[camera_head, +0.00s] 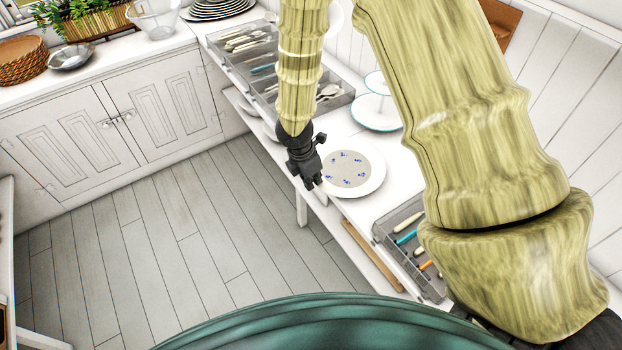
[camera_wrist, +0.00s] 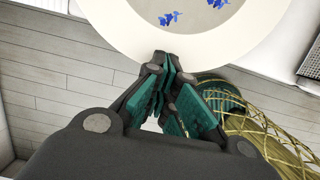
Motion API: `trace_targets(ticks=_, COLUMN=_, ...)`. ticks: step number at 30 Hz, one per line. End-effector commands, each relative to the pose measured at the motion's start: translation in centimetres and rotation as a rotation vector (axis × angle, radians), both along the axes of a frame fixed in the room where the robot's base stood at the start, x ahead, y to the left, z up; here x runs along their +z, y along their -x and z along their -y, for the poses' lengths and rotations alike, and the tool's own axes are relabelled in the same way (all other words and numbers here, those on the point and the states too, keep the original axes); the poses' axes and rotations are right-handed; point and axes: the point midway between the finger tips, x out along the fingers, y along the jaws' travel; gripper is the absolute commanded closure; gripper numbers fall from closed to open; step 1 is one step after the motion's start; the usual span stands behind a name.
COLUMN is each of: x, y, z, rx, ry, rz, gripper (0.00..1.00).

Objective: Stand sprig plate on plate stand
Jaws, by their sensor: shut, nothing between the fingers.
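The sprig plate (camera_head: 350,172) is white-rimmed with a grey centre and small blue sprigs. It lies roughly flat at the front edge of the white counter (camera_head: 345,125). My gripper (camera_head: 312,183) is at the plate's left rim, on the counter's front side. In the wrist view the plate (camera_wrist: 205,40) fills the top, and my gripper's fingertips (camera_wrist: 170,65) are together at its rim with nothing between them. I cannot tell whether they touch the rim. I cannot make out a plate stand with certainty.
A tiered stand with teal rims (camera_head: 376,118) stands behind the plate. Grey cutlery trays (camera_head: 342,98) lie to the far left on the counter, and another tray (camera_head: 432,277) sits at the near right. The grey floor (camera_head: 190,220) left of the counter is clear.

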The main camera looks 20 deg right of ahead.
Motion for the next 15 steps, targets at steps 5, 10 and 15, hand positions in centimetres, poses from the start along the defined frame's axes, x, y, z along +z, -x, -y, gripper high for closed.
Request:
trace_targets(ticks=5, x=0.8, y=0.0, z=-0.1, rx=0.001, ry=-0.001, rz=0.0, gripper=1.0)
trace_targets(ticks=10, x=1.6, y=0.0, z=0.0, rx=0.001, ry=0.0, rz=0.0, gripper=1.0)
trace_targets(ticks=15, x=1.9, y=0.0, z=0.0, rx=0.0, ry=0.0, rz=-0.001, gripper=1.0)
